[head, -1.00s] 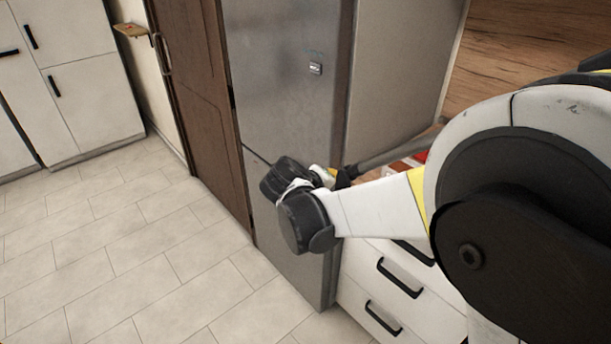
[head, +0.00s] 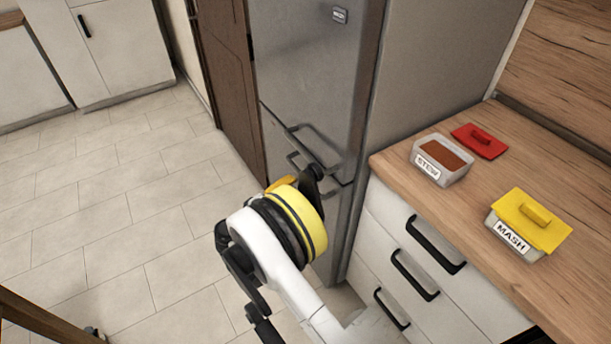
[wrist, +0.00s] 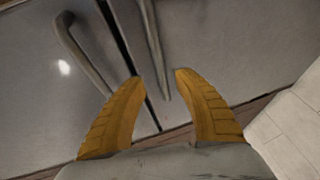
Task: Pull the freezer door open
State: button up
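A steel fridge-freezer has an upper door (head: 305,70) and a lower door (head: 280,150), which I take as the freezer door. Both look closed, with a dark seam between them. The upper handle (wrist: 80,55) is at the left in the wrist view; the lower handle (wrist: 155,45) is near the middle. My gripper (wrist: 156,76) is open, its yellow fingers pointing at the doors. The lower handle's near end shows between the fingers; I cannot tell if they touch it. In the head view my wrist hides most of the gripper and part of the lower door.
A wooden counter (head: 545,290) with drawers stands right of the fridge. It holds a stew container (head: 430,172), a red lid (head: 479,141) and a yellow-lidded mash container (head: 508,240). A brown door (head: 225,65) is left of the fridge. The tiled floor (head: 120,220) ahead is clear.

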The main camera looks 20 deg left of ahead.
aim_at(302, 175)
jog(key=b+x, duration=0.2)
jog(key=x, duration=0.5)
jog(key=shift+w, duration=0.25)
grip_shut()
